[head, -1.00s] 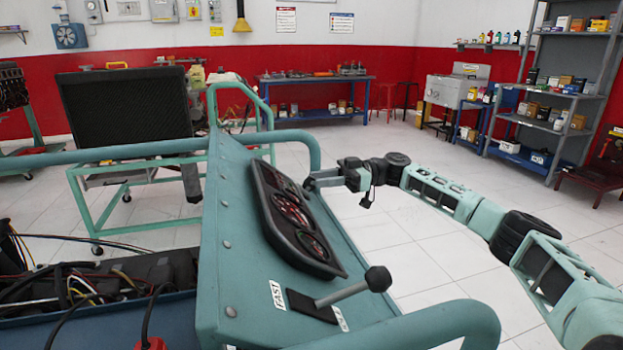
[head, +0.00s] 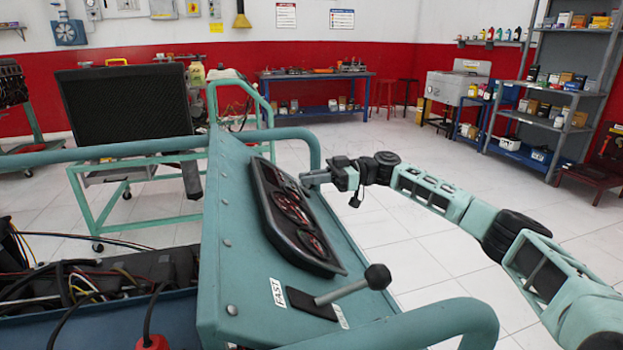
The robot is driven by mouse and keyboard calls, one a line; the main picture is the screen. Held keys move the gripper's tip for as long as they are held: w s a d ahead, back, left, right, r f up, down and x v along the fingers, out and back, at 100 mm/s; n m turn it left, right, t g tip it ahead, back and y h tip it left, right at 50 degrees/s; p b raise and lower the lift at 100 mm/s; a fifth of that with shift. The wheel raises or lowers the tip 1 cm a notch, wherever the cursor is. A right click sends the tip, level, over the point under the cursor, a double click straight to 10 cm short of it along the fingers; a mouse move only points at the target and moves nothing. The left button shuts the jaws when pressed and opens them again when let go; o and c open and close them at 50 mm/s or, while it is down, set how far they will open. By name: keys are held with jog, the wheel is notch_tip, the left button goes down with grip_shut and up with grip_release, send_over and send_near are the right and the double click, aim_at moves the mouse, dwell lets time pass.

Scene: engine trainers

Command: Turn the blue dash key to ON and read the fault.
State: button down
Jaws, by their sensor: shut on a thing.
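A teal engine trainer stand (head: 226,220) fills the middle of the head view, with a sloped dash panel. A dark gauge cluster (head: 292,222) with round red-lit dials is set in the panel. My gripper (head: 304,181) reaches in from the right to the far end of the panel, just beyond the cluster's upper right edge. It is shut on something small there. The blue dash key is not clearly visible; the fingers and the panel's angle hide that spot. I cannot read any fault on the dials at this size.
A throttle lever (head: 377,277) with a black knob rises from the near end of the panel, beside a FAST label. Teal tube rails (head: 440,322) curve around the panel. Wiring and engine parts (head: 90,285) lie at the left. Open floor lies right of the stand.

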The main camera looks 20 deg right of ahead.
jog(key=shift+m+t, duration=0.4)
jog(key=shift+t, duration=0.1)
jog(key=m+t+h+b, duration=0.1)
jog(key=m+t, duration=0.2)
jog(key=m, duration=0.2)
jog(key=shift+d+t, duration=0.1)
jog(key=shift+t, duration=0.3)
jog(key=m+t+h+p, duration=0.1)
jog(key=m+t+h, duration=0.1)
jog(key=m, duration=0.1)
jog(key=shift+m+t, duration=0.3)
jog(key=shift+m, duration=0.1)
jog(key=shift+w+m+t+h, duration=0.1)
jog(key=shift+m+t+h, duration=0.4)
jog(key=shift+m, duration=0.5)
jog(key=shift+f, duration=0.1)
jog(key=c, duration=1.5)
grip_release()
jog(key=shift+p, duration=0.3)
